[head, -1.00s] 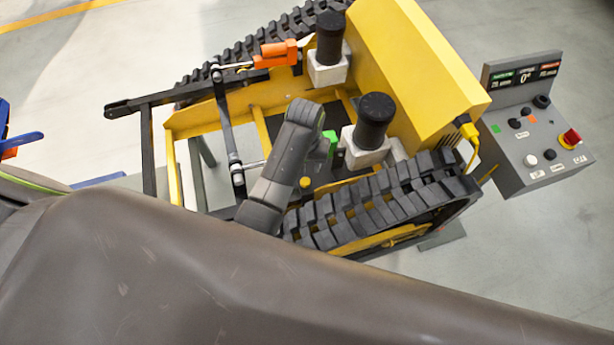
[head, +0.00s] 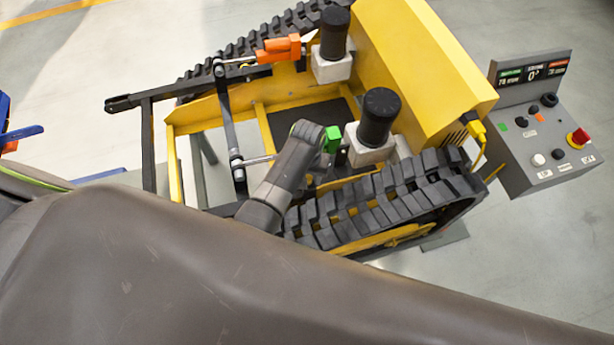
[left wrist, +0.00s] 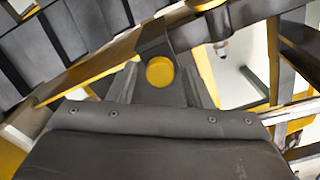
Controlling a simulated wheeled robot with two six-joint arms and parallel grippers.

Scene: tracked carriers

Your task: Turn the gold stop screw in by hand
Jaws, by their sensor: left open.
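The gold stop screw (left wrist: 160,72) shows as a round gold head in the left wrist view, against a dark bracket (left wrist: 165,38). My left gripper (left wrist: 160,82) is open, with one grey finger on each side of the screw head and apparent gaps between. I cannot tell how deep the fingers reach. In the head view my left forearm and wrist lie over the yellow tracked carrier (head: 183,118) and hide the screw and the fingertips. My right gripper is not in view.
A green block (head: 333,139) sits just right of my wrist, next to a black-capped cylinder (head: 378,115). An orange clamp-like part (head: 279,49) is farther back. Black rubber track (head: 380,205) runs close in front. A grey control panel (head: 540,135) stands right.

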